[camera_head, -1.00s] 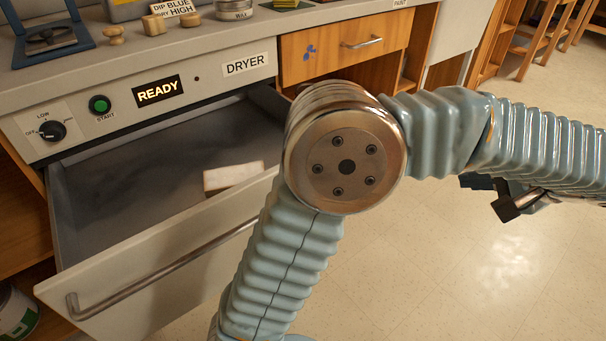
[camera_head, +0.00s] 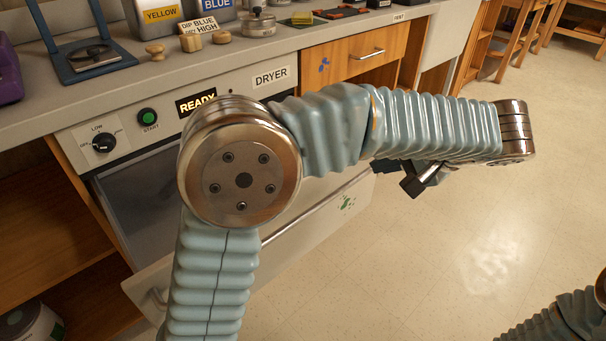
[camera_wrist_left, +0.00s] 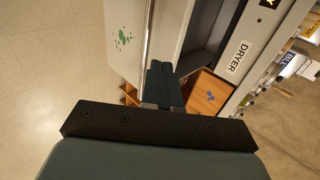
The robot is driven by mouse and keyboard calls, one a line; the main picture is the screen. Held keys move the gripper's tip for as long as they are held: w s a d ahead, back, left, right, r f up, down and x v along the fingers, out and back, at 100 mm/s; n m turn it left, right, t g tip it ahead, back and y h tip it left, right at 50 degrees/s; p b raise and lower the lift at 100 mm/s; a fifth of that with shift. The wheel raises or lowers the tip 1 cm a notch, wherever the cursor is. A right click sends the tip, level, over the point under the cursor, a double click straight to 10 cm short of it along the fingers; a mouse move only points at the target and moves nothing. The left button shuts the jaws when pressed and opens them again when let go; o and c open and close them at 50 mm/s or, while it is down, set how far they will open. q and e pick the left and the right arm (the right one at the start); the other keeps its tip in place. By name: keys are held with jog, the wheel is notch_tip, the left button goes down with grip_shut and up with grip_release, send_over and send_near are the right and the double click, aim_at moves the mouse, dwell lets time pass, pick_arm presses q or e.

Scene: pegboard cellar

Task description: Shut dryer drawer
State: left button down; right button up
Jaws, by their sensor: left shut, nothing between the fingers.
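The dryer drawer (camera_head: 300,222) stands open below the dryer's control panel. Its pale front has a green splotch, and its dark inside (camera_head: 140,205) shows at left. A metal bar handle (camera_head: 155,301) runs along the front, mostly behind my left arm. My left gripper (camera_head: 381,166) is shut and empty near the drawer's right end. In the left wrist view its closed fingers (camera_wrist_left: 161,72) overlap the drawer front (camera_wrist_left: 172,35), just beside the handle bar (camera_wrist_left: 149,32). I cannot tell whether they touch. My right gripper is out of view.
The counter above holds a blue stand (camera_head: 92,57), wooden knobs and tins. A closed wooden drawer (camera_head: 340,55) sits right of the DRYER label (camera_head: 271,77). Open floor (camera_head: 450,260) lies in front. My right arm shows at the bottom right corner.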

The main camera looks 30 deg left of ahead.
pick_arm(q)
jog(key=a, duration=0.1)
send_near(333, 175)
jog(key=x, duration=0.6)
jog(key=shift+b, duration=0.3)
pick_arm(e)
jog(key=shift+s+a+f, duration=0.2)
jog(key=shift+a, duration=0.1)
pick_arm(q)
jog(key=w+a, duration=0.2)
jog(key=a, duration=0.3)
jog(key=w+a, duration=0.2)
jog(key=a, duration=0.3)
jog(key=w+a, duration=0.2)
jog(key=a, duration=0.3)
jog(key=shift+w+a+r, duration=0.1)
jog(key=shift+a, duration=0.3)
jog(key=w+a+p, duration=0.1)
jog(key=w+a, duration=0.2)
jog(key=a, duration=0.4)
jog(key=w+a+p, duration=0.2)
jog(key=a, duration=0.5)
jog(key=shift+w, duration=0.35)
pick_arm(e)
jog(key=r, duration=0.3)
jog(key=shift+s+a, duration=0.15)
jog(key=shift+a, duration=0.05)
pick_arm(q)
jog(key=shift+a+r, duration=0.15)
jog(key=shift+a, duration=0.1)
